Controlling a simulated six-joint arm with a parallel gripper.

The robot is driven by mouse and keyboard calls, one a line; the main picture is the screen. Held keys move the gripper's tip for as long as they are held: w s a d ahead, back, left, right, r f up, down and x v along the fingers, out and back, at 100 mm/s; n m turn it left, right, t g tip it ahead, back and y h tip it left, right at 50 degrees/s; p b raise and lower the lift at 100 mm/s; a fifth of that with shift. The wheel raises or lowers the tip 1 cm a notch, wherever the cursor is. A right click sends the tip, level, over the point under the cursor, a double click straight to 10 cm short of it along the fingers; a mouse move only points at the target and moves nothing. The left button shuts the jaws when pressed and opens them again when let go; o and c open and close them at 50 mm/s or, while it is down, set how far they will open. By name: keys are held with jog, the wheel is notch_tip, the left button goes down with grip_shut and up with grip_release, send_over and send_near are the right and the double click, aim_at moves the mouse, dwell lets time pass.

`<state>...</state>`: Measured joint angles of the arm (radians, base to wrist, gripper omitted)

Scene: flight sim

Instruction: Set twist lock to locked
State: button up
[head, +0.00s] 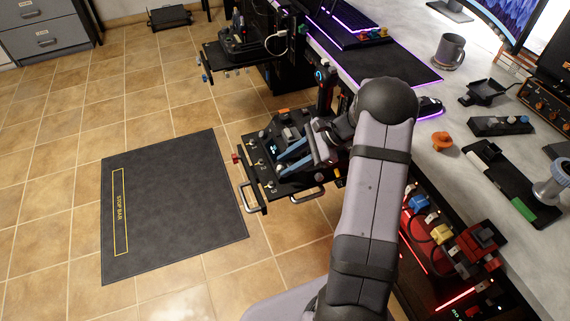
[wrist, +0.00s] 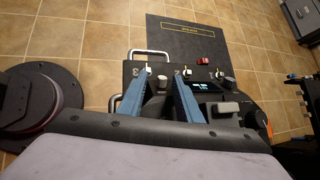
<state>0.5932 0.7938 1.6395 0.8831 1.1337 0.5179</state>
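My gripper (head: 280,164) is over a black control panel (head: 245,185). Its two blue fingers are apart, with nothing held between them. In the wrist view my gripper (wrist: 159,77) points at the panel's row of switches. A small grey knob (wrist: 162,82) shows between the fingers; I cannot tell whether they touch it. A red knob (wrist: 205,61) is at the panel's edge, and a small lit display (wrist: 201,86) lies beside the right finger. No part is clearly labelled as the twist lock, and its setting cannot be read. My arm hides part of the panel in the head view.
Metal handles (head: 305,196) stick out from the panel's edge. A dark mat (head: 170,205) lies on the tiled floor to the left. The desk (head: 400,120) at right holds a mug (head: 449,52), an orange knob (head: 442,141) and several devices. A second panel (head: 225,62) stands behind.

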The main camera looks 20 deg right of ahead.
jog(key=shift+p+v, duration=0.3)
jog(key=shift+v, duration=2.55)
jog(key=shift+s+a, duration=0.1)
jog(key=shift+s+a, duration=0.15)
jog(key=shift+a, duration=0.15)
jog(key=s+a+r+n+g+h, duration=0.1)
jog(key=s+a+n+g+h, duration=0.1)
jog(key=s+a+n+h, duration=0.55)
jog(key=s+a+n+g+h, duration=0.1)
jog(key=s+a+n, duration=0.4)
jog(key=s+n, duration=0.7)
notch_tip(320, 180, up, 26)
jog(key=s+p, duration=0.1)
jog(key=p, duration=2.5)
notch_tip(320, 180, down, 39)
jog(key=b, duration=3.8)
jog(key=shift+d+r+b, duration=0.15)
jog(key=shift+d+b, duration=0.15)
jog(key=shift+s, duration=0.1)
